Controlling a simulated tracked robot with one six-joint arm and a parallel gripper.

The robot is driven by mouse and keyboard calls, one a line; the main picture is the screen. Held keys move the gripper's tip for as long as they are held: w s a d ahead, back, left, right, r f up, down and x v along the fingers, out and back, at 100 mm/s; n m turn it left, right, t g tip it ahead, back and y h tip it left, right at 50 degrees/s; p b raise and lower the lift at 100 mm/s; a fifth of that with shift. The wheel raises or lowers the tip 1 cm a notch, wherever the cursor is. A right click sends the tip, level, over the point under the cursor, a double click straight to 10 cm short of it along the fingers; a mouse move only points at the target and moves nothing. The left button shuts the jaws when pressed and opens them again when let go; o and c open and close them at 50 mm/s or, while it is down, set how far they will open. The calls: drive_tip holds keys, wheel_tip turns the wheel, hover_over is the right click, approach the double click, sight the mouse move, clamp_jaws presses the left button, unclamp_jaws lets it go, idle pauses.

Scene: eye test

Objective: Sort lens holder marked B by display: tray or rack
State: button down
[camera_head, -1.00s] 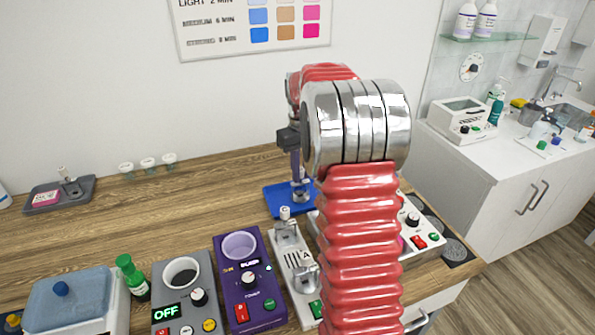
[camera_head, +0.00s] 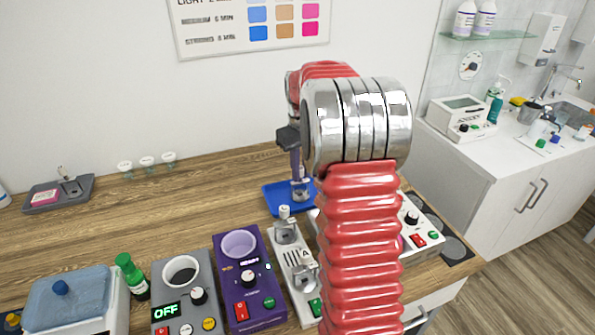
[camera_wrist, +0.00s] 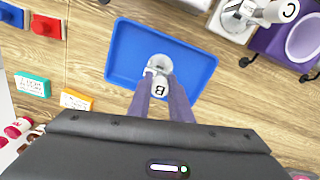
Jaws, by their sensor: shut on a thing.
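My gripper (camera_head: 298,178) is shut on the lens holder marked B (camera_wrist: 159,89), a pale cap above a metallic base. In the wrist view the purple fingers lie on both sides of it. It is over the blue tray (camera_wrist: 122,50), which shows partly behind my arm in the head view (camera_head: 273,202); I cannot tell whether its base touches the tray. A white rack (camera_head: 290,262) carries a holder with a white cap (camera_head: 284,211), marked C in the wrist view, and one marked A (camera_head: 306,254). The purple device (camera_head: 232,280) has a small display, too blurred to read surely.
A grey device (camera_head: 170,275) displays OFF. A green bottle (camera_head: 131,276) and a blue-lidded box (camera_head: 75,300) stand left of it. A grey tray (camera_head: 80,188) and small glass cups (camera_head: 147,163) are at the back left. Bare wood lies between.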

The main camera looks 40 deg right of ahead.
drive_tip(key=shift+f, duration=0.25)
idle(0.3)
drive_tip(key=c, duration=1.5)
unclamp_jaws()
drive_tip(key=shift+c, duration=0.2)
drive_tip(key=o, duration=0.3)
drive_tip(key=shift+o, duration=0.2)
drive_tip(key=shift+s, duration=0.1)
drive_tip(key=shift+r, duration=0.15)
drive_tip(key=shift+r, duration=2.85)
drive_tip(key=shift+r, duration=0.1)
